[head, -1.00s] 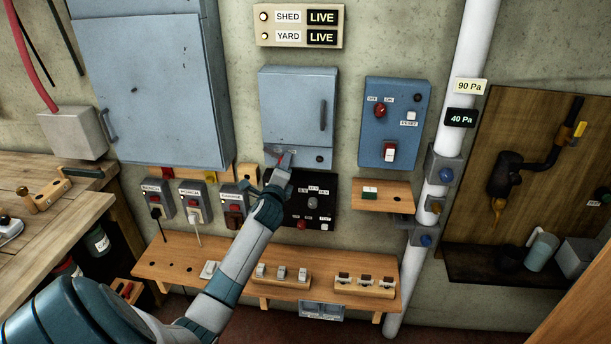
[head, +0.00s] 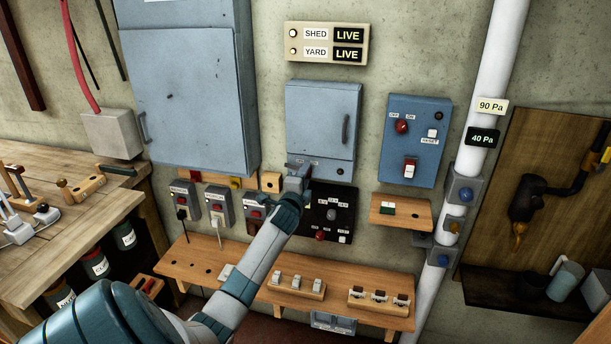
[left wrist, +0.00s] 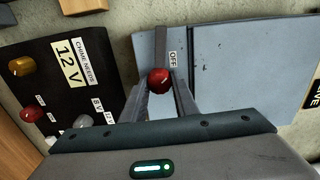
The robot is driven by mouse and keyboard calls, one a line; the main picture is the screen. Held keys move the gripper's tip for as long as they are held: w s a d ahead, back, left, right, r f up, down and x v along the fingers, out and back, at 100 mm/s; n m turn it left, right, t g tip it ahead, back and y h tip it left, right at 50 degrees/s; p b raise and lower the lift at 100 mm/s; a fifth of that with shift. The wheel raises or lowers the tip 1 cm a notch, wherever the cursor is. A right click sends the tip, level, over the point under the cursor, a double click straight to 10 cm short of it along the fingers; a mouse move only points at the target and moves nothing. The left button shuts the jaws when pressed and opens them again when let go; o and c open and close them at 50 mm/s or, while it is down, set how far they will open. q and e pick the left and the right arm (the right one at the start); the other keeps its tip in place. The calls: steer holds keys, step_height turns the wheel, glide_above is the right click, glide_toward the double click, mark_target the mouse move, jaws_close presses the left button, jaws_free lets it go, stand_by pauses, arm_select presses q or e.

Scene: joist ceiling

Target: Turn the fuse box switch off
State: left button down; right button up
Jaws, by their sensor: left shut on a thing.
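The fuse box (head: 318,112) is a blue-grey wall cabinet with a closed door and a dark upright handle (head: 346,131). My left gripper (head: 297,168) is at its lower left edge and hides the switch in the head view. In the left wrist view, a red ball knob (left wrist: 158,80) sits between the fingers of my left gripper (left wrist: 160,88), which is shut on it. A dark bar (left wrist: 160,45) runs from the knob, and an OFF label (left wrist: 174,60) is beside it. My right gripper is not in view.
The sign (head: 327,42) above reads SHED LIVE and YARD LIVE. A black panel (head: 330,212) is just below the fuse box. A blue control box (head: 415,140) and a white pipe (head: 497,60) stand to the right. A wooden shelf (head: 230,262) runs below.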

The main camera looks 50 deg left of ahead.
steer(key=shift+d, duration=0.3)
arm_select(q)
steer(key=c, duration=1.4)
jaws_free()
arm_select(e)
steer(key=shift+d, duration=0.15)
arm_select(q)
steer(key=shift+s+d, duration=0.1)
steer(key=b+v, duration=0.3)
steer(key=v, duration=1.4)
steer(key=shift+b, duration=0.35)
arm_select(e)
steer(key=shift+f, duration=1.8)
arm_select(q)
steer(key=shift+d+f, duration=0.1)
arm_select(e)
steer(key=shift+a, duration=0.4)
